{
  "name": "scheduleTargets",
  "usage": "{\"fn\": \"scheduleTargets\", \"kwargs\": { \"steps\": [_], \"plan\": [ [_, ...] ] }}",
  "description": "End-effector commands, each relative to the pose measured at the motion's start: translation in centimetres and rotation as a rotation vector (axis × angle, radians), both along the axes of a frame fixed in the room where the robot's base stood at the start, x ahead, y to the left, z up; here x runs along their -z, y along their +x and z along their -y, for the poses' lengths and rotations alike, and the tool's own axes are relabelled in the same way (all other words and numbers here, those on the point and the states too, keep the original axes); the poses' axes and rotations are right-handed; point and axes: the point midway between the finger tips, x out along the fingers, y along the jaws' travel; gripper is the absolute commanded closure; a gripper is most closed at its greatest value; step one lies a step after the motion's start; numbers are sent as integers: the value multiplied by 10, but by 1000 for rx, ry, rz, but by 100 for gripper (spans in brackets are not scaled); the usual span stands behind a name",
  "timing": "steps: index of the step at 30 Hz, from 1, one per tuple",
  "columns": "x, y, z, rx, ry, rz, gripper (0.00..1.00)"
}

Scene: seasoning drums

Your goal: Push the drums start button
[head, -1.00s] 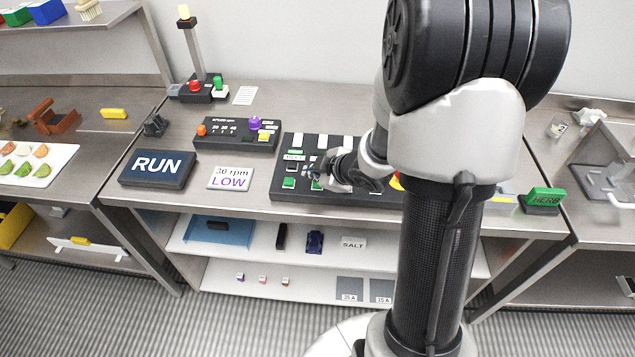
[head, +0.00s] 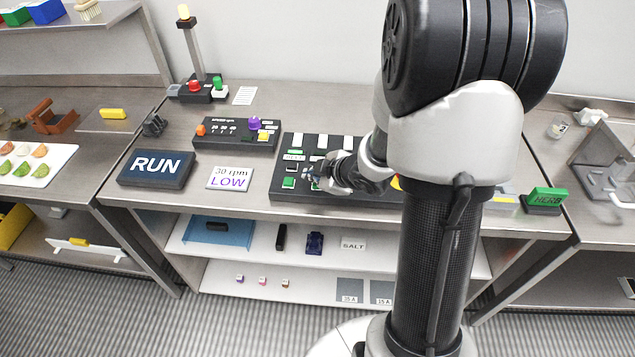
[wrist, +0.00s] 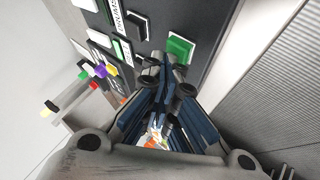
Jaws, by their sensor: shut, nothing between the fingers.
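A dark control panel (head: 345,197) with white keys and green buttons lies on the bench. One green button (head: 289,182) shows clear on its front left. Another green button (head: 315,184) is partly covered by my gripper (head: 317,176). In the wrist view a square green button (wrist: 180,48) lies just beyond the fingertips of my gripper (wrist: 168,70). The fingers are shut and empty. I cannot tell whether they touch the button. The labels are too small or hidden to tell which button is the drums start.
A RUN display (head: 157,168) and a "30 rpm LOW" card (head: 230,178) lie to the left. Behind are a speed panel (head: 235,133) and a box with red and green buttons (head: 197,92). A green HERB block (head: 543,200) stands right.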

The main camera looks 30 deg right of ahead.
Motion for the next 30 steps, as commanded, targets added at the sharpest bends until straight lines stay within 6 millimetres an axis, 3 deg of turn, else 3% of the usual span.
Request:
{"fn": "scheduleTargets", "kwargs": {
  "steps": [17, 30],
  "plan": [
    [4, 0, 0, 0, 0, -1, 100],
    [-15, 0, 0, 0, 0, -1, 100]
  ]
}}
